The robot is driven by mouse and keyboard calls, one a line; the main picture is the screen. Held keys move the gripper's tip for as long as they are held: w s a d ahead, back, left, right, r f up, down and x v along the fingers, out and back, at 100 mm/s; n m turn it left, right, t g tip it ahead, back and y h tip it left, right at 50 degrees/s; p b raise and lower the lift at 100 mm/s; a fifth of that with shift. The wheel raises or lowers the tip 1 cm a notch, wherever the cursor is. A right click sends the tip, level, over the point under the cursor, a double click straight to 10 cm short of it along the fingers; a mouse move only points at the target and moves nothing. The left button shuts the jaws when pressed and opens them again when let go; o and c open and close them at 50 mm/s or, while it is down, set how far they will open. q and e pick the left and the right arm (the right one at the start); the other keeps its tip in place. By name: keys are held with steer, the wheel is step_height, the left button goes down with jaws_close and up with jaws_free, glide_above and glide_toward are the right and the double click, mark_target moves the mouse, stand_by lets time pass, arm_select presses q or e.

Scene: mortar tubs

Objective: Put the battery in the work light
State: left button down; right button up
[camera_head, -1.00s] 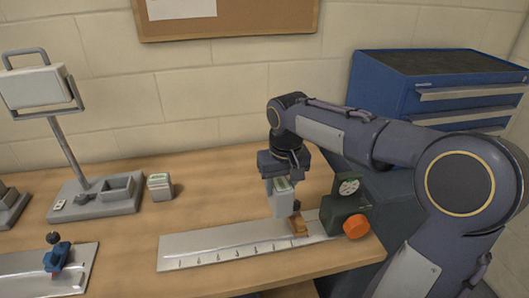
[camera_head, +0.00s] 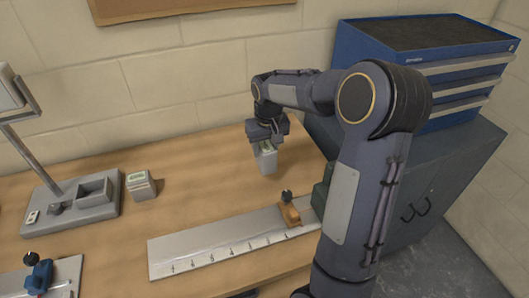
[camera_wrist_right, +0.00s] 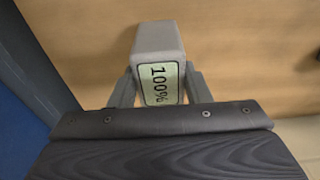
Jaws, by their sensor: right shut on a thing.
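My right gripper (camera_head: 265,152) is shut on a grey battery (camera_head: 267,163), near the table's back right. In the wrist view that battery (camera_wrist_right: 158,42) sits between the fingers, its pale green label reading 100%. Whether it touches the table is unclear. The work light has a grey base (camera_head: 72,218) at the left with an open rectangular socket (camera_head: 95,192); its lamp head (camera_head: 8,92) is cut off by the picture edge. A second grey battery (camera_head: 141,187) with a green label stands just right of that base; its label is too small to read. My left gripper is out of view.
A metal scale plate (camera_head: 195,252) with an orange clamp (camera_head: 290,213) lies in front of the held battery. A blue clamp (camera_head: 38,277) sits on another plate at front left. A blue drawer chest (camera_head: 400,75) stands at right. The tabletop (camera_head: 205,170) between the batteries is clear.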

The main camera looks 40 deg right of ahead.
steer(key=w+f, duration=0.1)
steer(key=w+d+f, duration=0.1)
steer(key=f, duration=0.1)
steer(key=shift+w+d, duration=0.1)
steer(key=shift+w, duration=0.05)
steer(key=shift+f+p, duration=0.35)
steer(key=shift+f, duration=1.1)
steer(key=shift+f, duration=0.2)
steer(key=o, duration=1.3)
